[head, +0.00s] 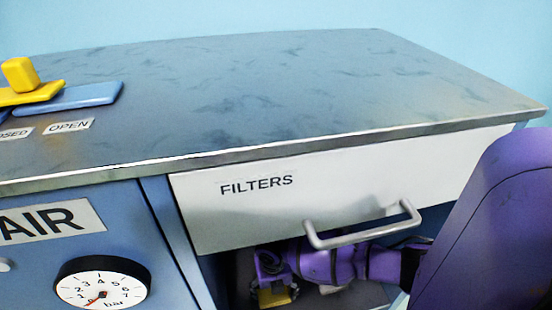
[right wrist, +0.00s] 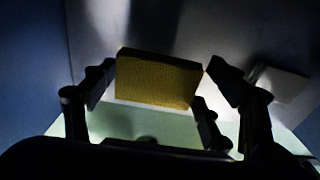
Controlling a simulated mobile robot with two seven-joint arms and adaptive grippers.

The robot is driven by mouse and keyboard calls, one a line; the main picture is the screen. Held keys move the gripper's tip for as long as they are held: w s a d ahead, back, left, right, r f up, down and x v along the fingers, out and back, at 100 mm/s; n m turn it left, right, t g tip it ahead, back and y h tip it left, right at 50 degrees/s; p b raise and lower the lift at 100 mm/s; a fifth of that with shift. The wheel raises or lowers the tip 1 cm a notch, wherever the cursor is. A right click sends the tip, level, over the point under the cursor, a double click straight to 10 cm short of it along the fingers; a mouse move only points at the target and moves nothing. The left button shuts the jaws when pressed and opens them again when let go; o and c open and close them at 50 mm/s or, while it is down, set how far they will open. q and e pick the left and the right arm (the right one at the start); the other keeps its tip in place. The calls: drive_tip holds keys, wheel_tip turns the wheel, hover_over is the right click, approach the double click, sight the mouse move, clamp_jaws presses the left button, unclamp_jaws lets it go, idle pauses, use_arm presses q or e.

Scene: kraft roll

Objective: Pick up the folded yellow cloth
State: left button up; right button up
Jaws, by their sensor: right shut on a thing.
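The folded yellow cloth (right wrist: 157,79) is a flat, block-like bundle between the fingers of my right gripper (right wrist: 161,82) in the right wrist view. The gripper is shut on it. In the head view my purple right arm reaches into the dark space under the FILTERS drawer front. There the right gripper (head: 272,282) holds the cloth, and only a small yellow part (head: 273,298) shows. The light is dim, so I cannot tell whether the cloth touches the surface beneath. My left gripper is not in view.
The white FILTERS drawer front (head: 340,185) with its grey bar handle (head: 362,232) hangs just above my right arm. A pale flat object (right wrist: 281,83) lies right of the gripper. A pressure gauge (head: 101,284) is at left. The metal worktop (head: 270,95) is mostly clear.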

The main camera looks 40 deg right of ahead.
sight(271, 302)
drive_tip(key=a+r, duration=0.1)
drive_tip(key=s+a+r+p, duration=0.1)
drive_tip(key=r, duration=0.1)
drive_tip(key=a+r+p, duration=0.1)
drive_tip(key=r, duration=0.1)
drive_tip(key=shift+s+r, duration=0.15)
drive_tip(key=shift+s, duration=0.25)
use_arm(q)
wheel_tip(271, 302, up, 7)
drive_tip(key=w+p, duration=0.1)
drive_tip(key=p, duration=0.2)
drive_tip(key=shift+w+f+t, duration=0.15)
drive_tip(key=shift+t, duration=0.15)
use_arm(e)
drive_tip(key=s+a+r, duration=0.3)
drive_tip(key=s+a, duration=0.2)
drive_tip(key=a, duration=0.2)
drive_tip(key=shift+a, duration=0.2)
